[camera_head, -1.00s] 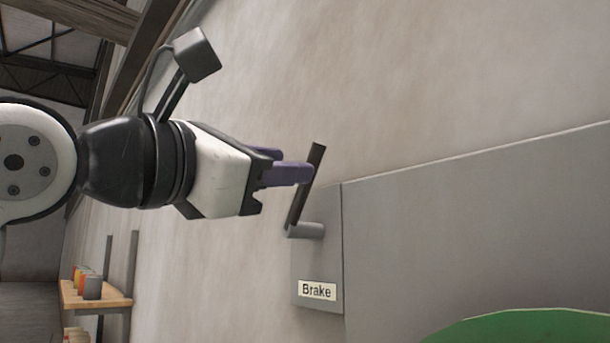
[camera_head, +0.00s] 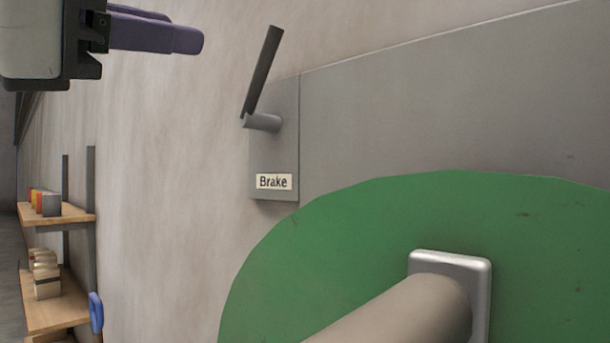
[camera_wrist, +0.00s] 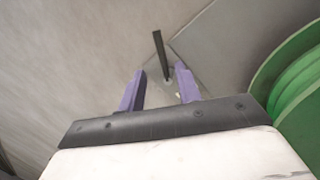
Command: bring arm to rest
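My gripper (camera_head: 172,33) is at the upper left in the head view, with purple fingers, apart from the brake lever. In the wrist view my gripper (camera_wrist: 160,82) shows its two fingers spread with nothing between them but the lever farther off. The dark brake lever (camera_head: 262,72) sticks up from a grey pivot on a grey plate, tilted a little to the right. It also shows in the wrist view (camera_wrist: 160,54). A white label (camera_head: 273,182) below it reads "Brake".
A grey panel (camera_head: 430,110) and a large green disc (camera_head: 290,270) with a beige cylinder (camera_head: 410,312) fill the right. Wooden shelves (camera_head: 60,215) with small boxes stand at the lower left. Bare wall lies between my gripper and the lever.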

